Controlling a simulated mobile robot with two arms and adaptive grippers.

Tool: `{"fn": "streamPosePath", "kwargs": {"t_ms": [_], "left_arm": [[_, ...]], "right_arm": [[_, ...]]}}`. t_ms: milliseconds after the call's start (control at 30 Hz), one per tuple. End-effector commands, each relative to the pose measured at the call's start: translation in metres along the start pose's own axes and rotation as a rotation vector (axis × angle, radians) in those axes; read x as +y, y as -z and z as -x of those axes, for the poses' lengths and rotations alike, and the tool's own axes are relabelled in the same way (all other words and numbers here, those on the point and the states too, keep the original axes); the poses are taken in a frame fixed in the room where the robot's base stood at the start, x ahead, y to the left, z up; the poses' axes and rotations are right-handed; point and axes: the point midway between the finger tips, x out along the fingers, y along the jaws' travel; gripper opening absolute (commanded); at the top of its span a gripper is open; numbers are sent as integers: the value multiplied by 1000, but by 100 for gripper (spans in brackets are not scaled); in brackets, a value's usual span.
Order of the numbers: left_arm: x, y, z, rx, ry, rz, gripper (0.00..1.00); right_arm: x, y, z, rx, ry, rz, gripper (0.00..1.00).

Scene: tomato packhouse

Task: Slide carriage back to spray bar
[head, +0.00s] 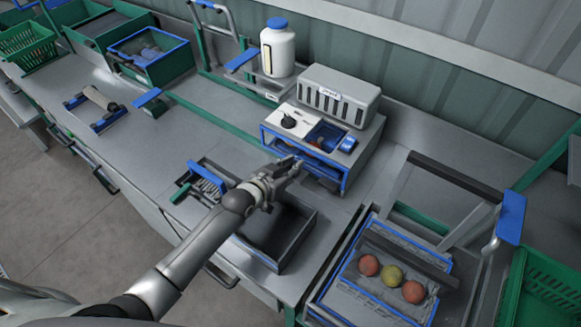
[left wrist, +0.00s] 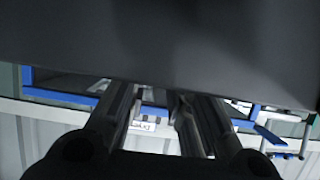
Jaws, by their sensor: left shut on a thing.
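My left gripper (head: 292,170) reaches in from the left, above the back of an open grey tray and close to the front of a blue-framed box (head: 348,178). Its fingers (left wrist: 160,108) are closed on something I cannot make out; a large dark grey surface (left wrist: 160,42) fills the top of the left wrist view. At the lower right is a blue-edged bed (head: 333,306) with two red tomatoes and a yellowish one (head: 391,275). A dark bar (head: 408,256) crosses behind them. I cannot tell which part is the carriage or the spray bar. My right gripper is not in view.
The open grey tray (head: 306,236) lies below my left wrist, with a blue-and-green brush (head: 207,179) beside it. A white bottle (head: 278,52) and grey case (head: 339,95) stand behind. A green crate (head: 545,292) is at right. The bench's left middle (head: 150,150) is mostly clear.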

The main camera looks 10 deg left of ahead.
Motion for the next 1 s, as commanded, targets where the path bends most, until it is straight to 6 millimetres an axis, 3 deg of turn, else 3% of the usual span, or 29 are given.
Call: {"fn": "streamPosePath", "kwargs": {"t_ms": [267,633,967,1000], "left_arm": [[-1,0,0,0,0,-1,0],[-49,-1,-1,1,4,-6,0],[-50,0,0,1,1,0,0],[-50,0,0,0,1,0,22]], "right_arm": [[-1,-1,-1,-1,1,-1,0],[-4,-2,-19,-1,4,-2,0],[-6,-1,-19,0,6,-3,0],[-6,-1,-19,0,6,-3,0]]}}
